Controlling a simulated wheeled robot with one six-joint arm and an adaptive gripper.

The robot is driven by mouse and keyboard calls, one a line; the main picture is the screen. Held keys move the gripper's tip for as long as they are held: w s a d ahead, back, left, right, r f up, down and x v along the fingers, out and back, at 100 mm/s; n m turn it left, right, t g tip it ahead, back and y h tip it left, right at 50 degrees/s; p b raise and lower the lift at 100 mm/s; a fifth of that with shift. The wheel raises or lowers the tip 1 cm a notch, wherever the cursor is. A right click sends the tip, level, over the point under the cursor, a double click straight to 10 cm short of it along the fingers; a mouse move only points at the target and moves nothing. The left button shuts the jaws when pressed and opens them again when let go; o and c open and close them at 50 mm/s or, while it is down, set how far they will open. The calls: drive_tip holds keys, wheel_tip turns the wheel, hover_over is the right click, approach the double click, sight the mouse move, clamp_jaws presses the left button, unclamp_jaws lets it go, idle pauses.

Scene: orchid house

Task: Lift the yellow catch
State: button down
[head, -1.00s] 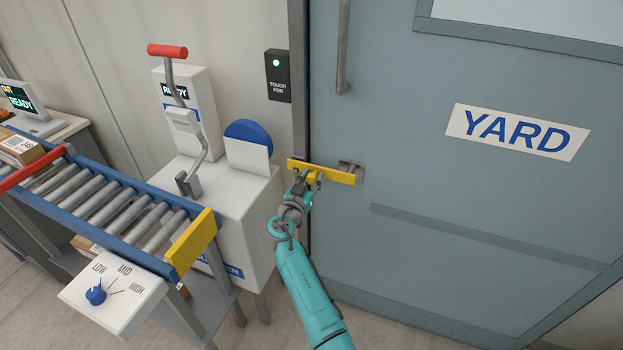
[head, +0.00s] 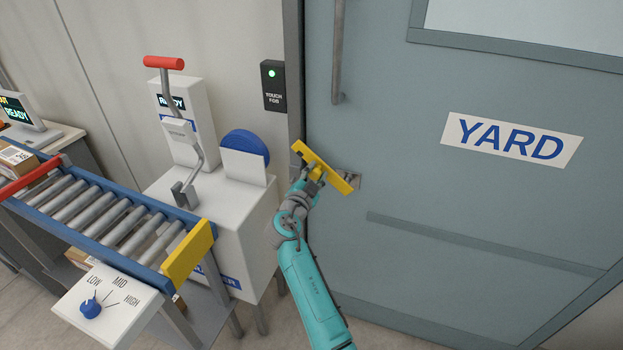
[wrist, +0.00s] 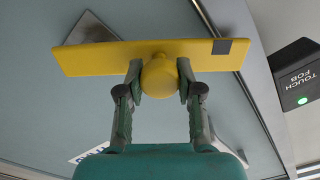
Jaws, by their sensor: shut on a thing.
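The yellow catch (head: 341,181) is a flat bar on the grey-green door marked YARD (head: 390,190). It is tilted, with its left end raised and its right end at a small metal bracket (head: 355,178) on the door. My gripper (head: 316,170) is at the bar's middle. In the wrist view, the gripper's two fingers (wrist: 160,84) are shut on the catch's round yellow knob (wrist: 159,76), one on each side. The yellow bar (wrist: 100,58) runs across behind the fingers, with a dark patch near one end.
A black touch fob box (head: 273,86) with a green light is on the wall left of the door frame. A white machine with a red-handled lever (head: 164,62) and a roller conveyor (head: 105,215) stand to the left. A vertical door handle (head: 337,50) is above the catch.

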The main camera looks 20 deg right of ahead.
drive_tip(key=shift+s+d+r+m, duration=0.3)
drive_tip(key=shift+r+m, duration=0.1)
drive_tip(key=shift+m, duration=0.2)
drive_tip(key=shift+s+d+r+m, duration=0.15)
drive_tip(key=shift+d+r+m, duration=0.2)
drive_tip(key=shift+m, duration=0.25)
drive_tip(key=c, duration=0.7)
unclamp_jaws()
drive_tip(key=shift+c, duration=0.2)
drive_tip(key=shift+s, duration=0.1)
drive_tip(key=v, duration=1.2)
